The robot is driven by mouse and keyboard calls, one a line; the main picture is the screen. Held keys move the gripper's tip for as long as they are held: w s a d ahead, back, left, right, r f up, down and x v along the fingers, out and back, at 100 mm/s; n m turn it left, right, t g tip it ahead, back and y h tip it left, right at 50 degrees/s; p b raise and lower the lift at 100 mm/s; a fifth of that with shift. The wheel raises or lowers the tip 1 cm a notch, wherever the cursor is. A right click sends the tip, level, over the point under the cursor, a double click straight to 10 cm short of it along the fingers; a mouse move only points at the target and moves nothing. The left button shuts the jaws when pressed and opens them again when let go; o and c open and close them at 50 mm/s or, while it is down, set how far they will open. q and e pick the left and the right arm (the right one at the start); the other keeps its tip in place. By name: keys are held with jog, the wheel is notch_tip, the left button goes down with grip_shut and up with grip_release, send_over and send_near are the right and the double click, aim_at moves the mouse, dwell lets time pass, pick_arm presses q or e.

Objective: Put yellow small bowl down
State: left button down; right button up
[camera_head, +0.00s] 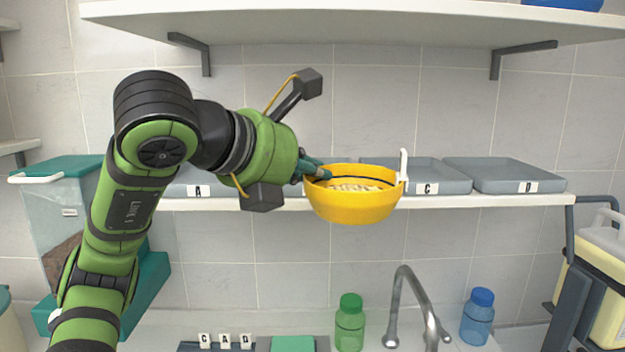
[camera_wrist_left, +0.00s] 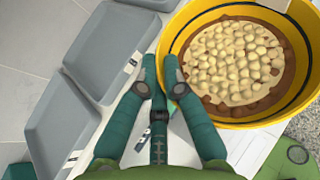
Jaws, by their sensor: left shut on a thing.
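The small yellow bowl (camera_head: 352,207) is in front of the lower shelf, roughly upright. It has a dark stripe inside and a white tab at its right rim. In the left wrist view the bowl (camera_wrist_left: 300,70) fills the upper right and holds pale round pieces over brown contents. My left gripper (camera_head: 318,171) is shut on the bowl's left rim; its fingers also show in the wrist view (camera_wrist_left: 160,78). The bowl overlaps the shelf edge in the head view, and I cannot tell whether it touches the shelf. My right gripper is not in view.
The lower shelf (camera_head: 470,201) bears grey trays labelled A (camera_head: 225,182), C (camera_head: 440,173) and D (camera_head: 505,172). The bowl hides the part between A and C. Below are a faucet (camera_head: 405,300), a green bottle (camera_head: 350,325) and a blue bottle (camera_head: 478,318).

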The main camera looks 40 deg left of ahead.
pick_arm(q)
jog(key=s+a+r+n+y, duration=0.2)
jog(key=s+a+r+y, duration=0.1)
jog(key=s+r, duration=0.1)
jog(key=shift+w+a+f+p, duration=0.45)
jog(key=shift+w+a+p, duration=0.25)
jog(key=shift+w+a, duration=1.7)
jog(key=shift+w+a+f+p, duration=0.4)
jog(key=shift+w+a+p, duration=0.25)
jog(key=shift+w+a, duration=1.75)
jog(key=shift+w+a+f+p, duration=0.6)
jog(key=shift+w+a, duration=1.2)
jog(key=shift+w, duration=1.1)
notch_tip(320, 180, down, 3)
jog(key=shift+d+r, duration=0.1)
jog(key=shift+w+a+f+p, duration=0.15)
jog(key=shift+a+f+p, duration=0.1)
jog(key=shift+f+p, duration=0.25)
